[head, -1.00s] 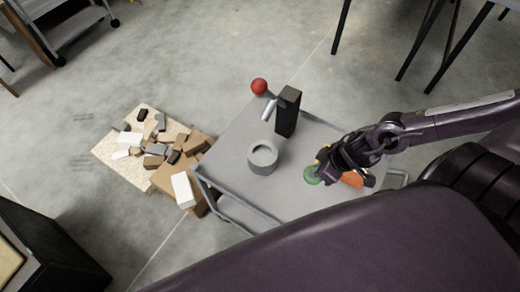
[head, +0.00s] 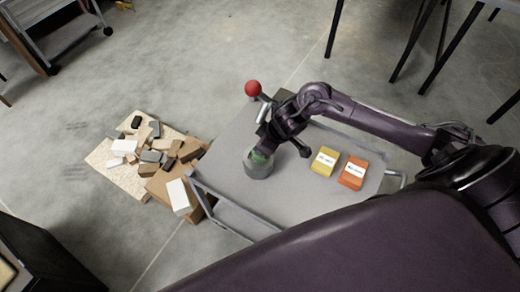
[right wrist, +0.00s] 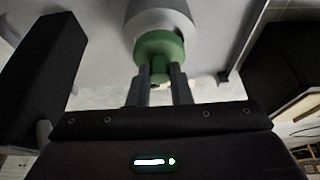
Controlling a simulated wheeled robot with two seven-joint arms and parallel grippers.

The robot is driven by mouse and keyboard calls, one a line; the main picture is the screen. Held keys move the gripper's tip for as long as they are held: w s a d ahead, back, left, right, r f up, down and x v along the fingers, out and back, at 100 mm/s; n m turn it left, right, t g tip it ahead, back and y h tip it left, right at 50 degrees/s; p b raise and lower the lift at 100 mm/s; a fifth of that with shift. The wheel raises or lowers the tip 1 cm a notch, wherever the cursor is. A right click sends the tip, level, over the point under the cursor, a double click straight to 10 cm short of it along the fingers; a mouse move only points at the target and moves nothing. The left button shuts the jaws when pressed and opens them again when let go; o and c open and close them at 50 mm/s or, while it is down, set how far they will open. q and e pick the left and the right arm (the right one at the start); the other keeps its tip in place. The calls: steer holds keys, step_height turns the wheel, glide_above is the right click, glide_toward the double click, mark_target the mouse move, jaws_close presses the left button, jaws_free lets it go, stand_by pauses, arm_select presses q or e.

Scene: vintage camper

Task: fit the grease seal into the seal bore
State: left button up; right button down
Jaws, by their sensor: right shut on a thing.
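The grease seal is a green disc with a small green grip block (right wrist: 160,68). The seal bore is the round opening of a grey cylinder (head: 258,169) standing on the cart. My right gripper (right wrist: 159,88) is shut on the seal's grip block. The seal (head: 261,157) is at the mouth of the cylinder in the head view, partly hidden by my gripper. In the right wrist view the seal (right wrist: 160,46) lies over the near end of the cylinder (right wrist: 160,16); I cannot tell how deep it sits. My left gripper is not in view.
Yellow (head: 323,162) and orange (head: 353,173) labelled boxes sit on the cart top (head: 228,182), right of the cylinder. A lever with a red ball (head: 253,88) and a dark block (right wrist: 42,65) stand close to my right gripper. Blocks on boards (head: 125,175) lie on the floor left.

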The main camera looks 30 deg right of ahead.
steer(key=shift+w+a, duration=0.25)
steer(key=shift+w, duration=0.15)
steer(key=shift+w+f, duration=0.1)
steer(key=shift+f, duration=1.7)
steer(key=shift+b, duration=0.3)
steer(key=c, duration=1.3)
jaws_free()
steer(key=shift+f, duration=0.1)
